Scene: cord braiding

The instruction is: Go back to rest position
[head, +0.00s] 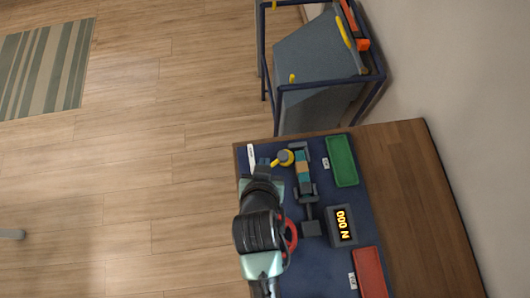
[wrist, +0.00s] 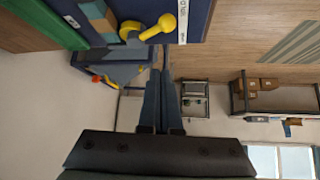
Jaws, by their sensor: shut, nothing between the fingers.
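My gripper (head: 263,164) is over the left edge of the blue mat (head: 328,252) on the wooden table, beside a yellow-knobbed lever (head: 285,157). In the wrist view my gripper (wrist: 160,75) has its two dark fingers together, with nothing between them. The yellow lever (wrist: 163,22) shows beyond the fingertips, apart from them. A fixture holding a teal and orange banded piece (head: 303,171) stands right of the lever; the piece also shows in the wrist view (wrist: 98,14). A red ring (head: 291,235) is partly hidden by my arm.
A green tray (head: 342,160), a display reading 000 N (head: 342,226) and a red tray (head: 369,272) sit along the mat's right side. A blue-framed cart (head: 318,62) stands beyond the table's far edge. The wooden floor at left is open, with a striped rug (head: 45,67).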

